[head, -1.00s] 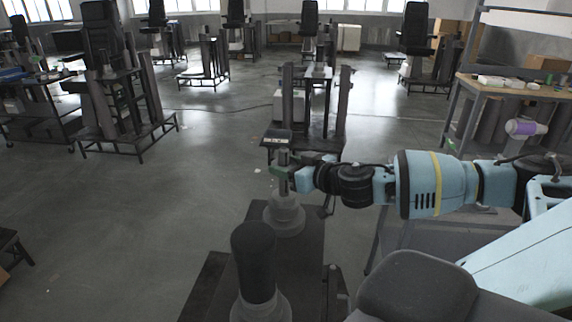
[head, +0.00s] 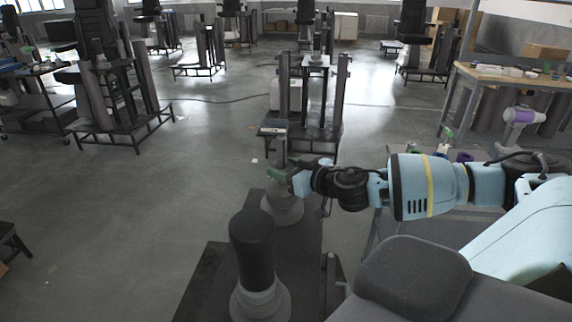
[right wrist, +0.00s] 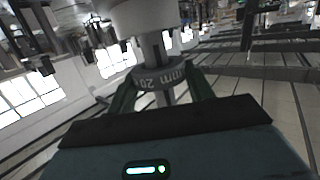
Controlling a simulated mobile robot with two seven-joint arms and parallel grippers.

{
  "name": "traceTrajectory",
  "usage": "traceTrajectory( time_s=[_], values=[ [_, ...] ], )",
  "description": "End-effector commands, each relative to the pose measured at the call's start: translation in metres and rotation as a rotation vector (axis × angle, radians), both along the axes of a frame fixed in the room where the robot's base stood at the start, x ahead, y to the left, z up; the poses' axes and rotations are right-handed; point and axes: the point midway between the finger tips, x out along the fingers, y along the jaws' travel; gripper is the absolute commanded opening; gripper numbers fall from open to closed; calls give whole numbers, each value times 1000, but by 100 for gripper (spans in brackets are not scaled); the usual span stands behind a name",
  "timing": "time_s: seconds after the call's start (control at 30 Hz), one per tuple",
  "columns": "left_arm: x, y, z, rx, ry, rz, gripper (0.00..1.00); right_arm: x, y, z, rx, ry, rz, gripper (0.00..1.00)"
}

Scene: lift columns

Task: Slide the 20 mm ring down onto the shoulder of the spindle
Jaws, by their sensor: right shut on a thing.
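The spindle (head: 281,146) stands upright on a wide grey flared base (head: 283,208) in the middle of the head view. In the right wrist view the spindle shaft (right wrist: 153,47) runs from the wide grey body (right wrist: 140,14) at the top of the picture. The grey ring marked 20 mm (right wrist: 158,77) is around the shaft, apart from the wide body by a stretch of bare shaft. My right gripper (head: 279,174) is shut on the ring, its green fingers on either side of it. The fingers partly hide the ring in the head view. My left gripper is not in view.
A black upright cylinder (head: 251,250) on a grey foot stands in front of the spindle, on the same dark platform (head: 206,280). A dark frame with posts (head: 341,98) stands behind. A workbench (head: 510,82) is at the right.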

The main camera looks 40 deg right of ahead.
Motion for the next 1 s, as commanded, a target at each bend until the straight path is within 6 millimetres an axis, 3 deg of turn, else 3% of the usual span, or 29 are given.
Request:
traceTrajectory(
  time_s=[0.53, 1.0],
  values=[
    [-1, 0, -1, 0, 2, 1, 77, 0, 0, -23, 1, 1, 0, 27],
    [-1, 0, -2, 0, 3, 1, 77, 0, 0, -28, 0, -1, 0, 27]
  ],
)
